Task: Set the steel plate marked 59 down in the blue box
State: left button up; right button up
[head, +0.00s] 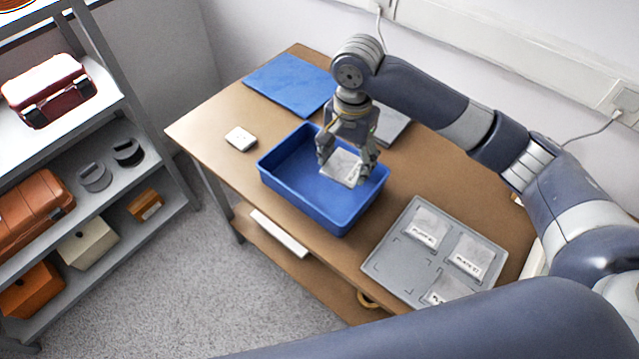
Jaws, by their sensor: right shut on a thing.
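The blue box (285,188) stands open on the brown table. My right gripper (347,168) points down over the right half of the box, shut on a light grey plate (341,166). The plate is over or within the box opening; I cannot tell if it touches the floor of the box. Its marking is too small to read. My left gripper is not in view.
A grey tray (385,264) at the table's front right holds several marked plates. A blue mat (288,82), a small white device (240,139) and a grey item (393,124) behind the gripper lie around the box. A shelf rack (165,196) stands at left.

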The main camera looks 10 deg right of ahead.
aim_at(340, 196)
jog(key=shift+w+a+f+m, duration=0.1)
jog(key=shift+w+f+m, duration=0.35)
jog(key=shift+f+m, duration=0.3)
notch_tip(340, 196, down, 10)
jog(key=shift+r+p, duration=0.1)
jog(key=shift+p, duration=0.25)
jog(key=o, duration=1.3)
notch_tip(340, 196, up, 12)
jog(key=shift+r+b, duration=0.1)
jog(key=shift+b, duration=0.45)
jog(key=shift+s, duration=0.1)
